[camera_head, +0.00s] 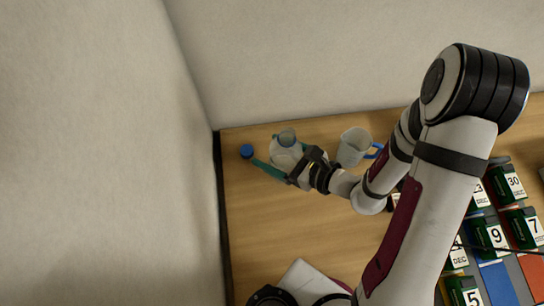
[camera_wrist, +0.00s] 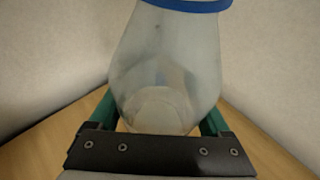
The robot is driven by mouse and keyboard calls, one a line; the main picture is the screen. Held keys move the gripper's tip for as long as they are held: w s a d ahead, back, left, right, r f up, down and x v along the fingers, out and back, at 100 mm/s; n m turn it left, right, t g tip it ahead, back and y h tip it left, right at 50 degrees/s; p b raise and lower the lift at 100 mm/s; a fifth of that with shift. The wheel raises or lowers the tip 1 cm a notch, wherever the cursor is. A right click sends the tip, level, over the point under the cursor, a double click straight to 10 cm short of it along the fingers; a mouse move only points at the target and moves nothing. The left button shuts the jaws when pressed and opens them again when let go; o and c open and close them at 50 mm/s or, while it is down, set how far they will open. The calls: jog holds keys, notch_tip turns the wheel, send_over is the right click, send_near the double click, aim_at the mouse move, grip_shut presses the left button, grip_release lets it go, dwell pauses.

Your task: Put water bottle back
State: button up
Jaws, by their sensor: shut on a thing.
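The water bottle (camera_head: 283,154) is a pale, translucent vessel with a grey-blue top, near the back left corner of the wooden table. My gripper (camera_head: 281,158) has its teal fingers on either side of the bottle and is shut on it. In the wrist view the bottle (camera_wrist: 170,62) fills the middle between the fingers, with a blue band along its upper edge. I cannot tell whether its base touches the table. The fingertips are hidden behind the bottle in the wrist view.
A round blue cap-like thing (camera_head: 247,151) is left of the bottle. A pale jug (camera_head: 353,147) with a blue handle stands close on the right. Several green-and-white dated blocks (camera_head: 490,235) sit at right. Walls bound the table (camera_head: 260,250) behind and left; its left middle is clear.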

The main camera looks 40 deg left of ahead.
notch_tip(320, 180, down, 4)
jog(key=shift+a+f, duration=0.1)
jog(key=shift+a, duration=0.05)
jog(key=shift+f, duration=0.1)
jog(key=o, duration=1.6)
jog(key=shift+c, duration=0.2)
